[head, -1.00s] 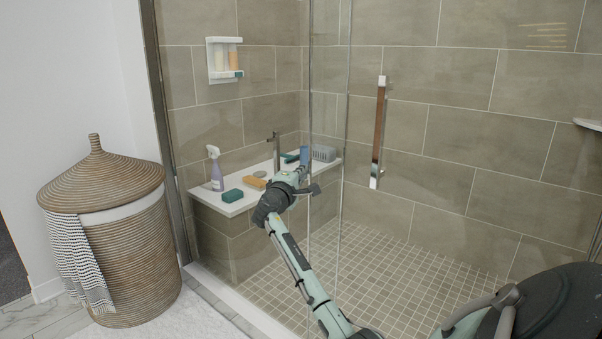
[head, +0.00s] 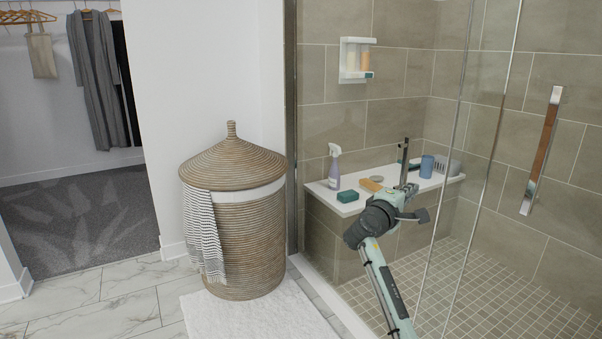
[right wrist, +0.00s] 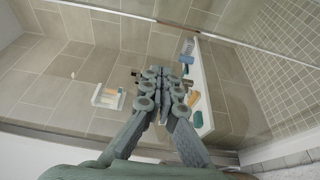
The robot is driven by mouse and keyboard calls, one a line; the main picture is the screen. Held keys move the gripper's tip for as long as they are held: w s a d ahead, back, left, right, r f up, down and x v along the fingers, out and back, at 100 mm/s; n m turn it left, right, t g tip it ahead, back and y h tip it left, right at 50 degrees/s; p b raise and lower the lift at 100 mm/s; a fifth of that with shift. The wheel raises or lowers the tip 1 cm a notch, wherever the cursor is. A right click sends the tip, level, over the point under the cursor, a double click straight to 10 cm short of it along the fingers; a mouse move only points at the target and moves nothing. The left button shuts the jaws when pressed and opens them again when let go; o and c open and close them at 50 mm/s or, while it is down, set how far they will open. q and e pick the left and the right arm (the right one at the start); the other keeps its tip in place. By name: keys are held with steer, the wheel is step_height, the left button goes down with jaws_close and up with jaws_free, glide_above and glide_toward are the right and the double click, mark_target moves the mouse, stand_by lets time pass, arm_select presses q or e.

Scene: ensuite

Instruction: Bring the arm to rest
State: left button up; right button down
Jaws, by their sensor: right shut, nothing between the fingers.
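My right arm reaches up from the bottom of the head view towards the shower bench (head: 345,207). My right gripper (head: 406,146) points upward in front of the bench and holds nothing. In the right wrist view the right gripper (right wrist: 163,72) shows with its fingers together. My left gripper is in neither view.
A glass panel with a handle (head: 542,150) stands at right. A wicker hamper (head: 245,240) stands left.

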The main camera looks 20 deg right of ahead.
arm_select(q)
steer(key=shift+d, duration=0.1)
arm_select(e)
steer(key=s+a+f+y, duration=0.2)
steer(key=s+a+f, duration=0.15)
steer(key=f, duration=0.45)
steer(key=s+a+f+y, duration=0.2)
steer(key=a+f+y, duration=0.15)
steer(key=f, duration=0.45)
steer(key=s+a+f+y, duration=0.2)
steer(key=s+a+f, duration=0.15)
steer(key=f, duration=0.45)
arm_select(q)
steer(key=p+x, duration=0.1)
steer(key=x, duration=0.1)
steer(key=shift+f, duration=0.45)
arm_select(e)
steer(key=s+a+f+m+g+y, duration=0.1)
steer(key=s+a+f+g+y, duration=0.1)
steer(key=s+a+f, duration=0.6)
steer(key=s+a+f+m+g+y, duration=0.2)
steer(key=s+a+f+y, duration=0.3)
steer(key=s+a, duration=0.5)
steer(key=s+f, duration=0.2)
steer(key=s, duration=0.1)
steer(key=shift+f, duration=0.4)
steer(key=shift+y, duration=0.25)
